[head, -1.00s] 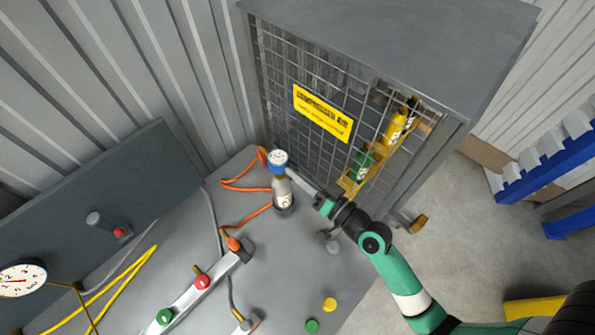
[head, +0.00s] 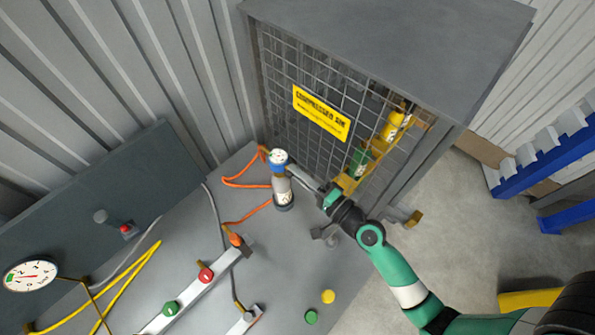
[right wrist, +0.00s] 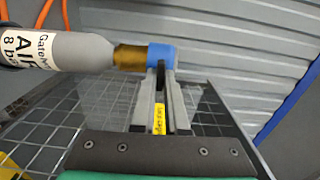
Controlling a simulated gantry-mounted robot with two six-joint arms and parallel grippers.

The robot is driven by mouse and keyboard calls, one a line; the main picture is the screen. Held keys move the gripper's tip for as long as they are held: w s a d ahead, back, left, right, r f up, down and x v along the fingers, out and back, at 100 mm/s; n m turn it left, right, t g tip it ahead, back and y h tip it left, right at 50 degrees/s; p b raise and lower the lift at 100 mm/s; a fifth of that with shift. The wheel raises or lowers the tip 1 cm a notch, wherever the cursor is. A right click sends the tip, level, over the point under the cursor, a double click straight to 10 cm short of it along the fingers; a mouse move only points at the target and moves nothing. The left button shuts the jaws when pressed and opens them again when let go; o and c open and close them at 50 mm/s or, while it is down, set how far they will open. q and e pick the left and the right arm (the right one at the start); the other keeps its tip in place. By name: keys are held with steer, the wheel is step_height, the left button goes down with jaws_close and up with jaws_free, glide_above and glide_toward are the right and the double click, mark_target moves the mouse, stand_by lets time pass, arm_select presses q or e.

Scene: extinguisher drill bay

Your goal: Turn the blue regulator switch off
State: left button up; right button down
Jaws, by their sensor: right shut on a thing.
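The blue regulator (head: 278,162) sits on top of a small grey gas bottle (head: 283,187) that stands on the grey bench, with a round white gauge facing up. In the right wrist view the blue regulator (right wrist: 161,57) joins a brass neck on the bottle (right wrist: 75,50). My right gripper (head: 289,170) reaches in from the right, its fingers shut at the regulator's side. In the right wrist view its fingertips (right wrist: 162,72) meet the blue part and partly cover it. The switch's exact position cannot be made out. My left gripper is not in view.
A mesh cage (head: 300,75) with a yellow sign stands just behind the bottle, holding yellow and green bottles. An orange hose (head: 240,183) runs beside the regulator. A rail with red and green knobs (head: 190,290) lies at front left. A pressure dial (head: 30,275) is far left.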

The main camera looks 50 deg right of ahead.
steer(key=shift+m, duration=0.3)
steer(key=c, duration=0.9)
jaws_free()
steer(key=s+b, duration=0.1)
steer(key=s, duration=0.3)
steer(key=s+b, duration=0.1)
steer(key=s, duration=0.2)
steer(key=s+b, duration=0.1)
steer(key=s, duration=0.3)
steer(key=shift+s+a+b, duration=0.3)
steer(key=shift+b, duration=0.05)
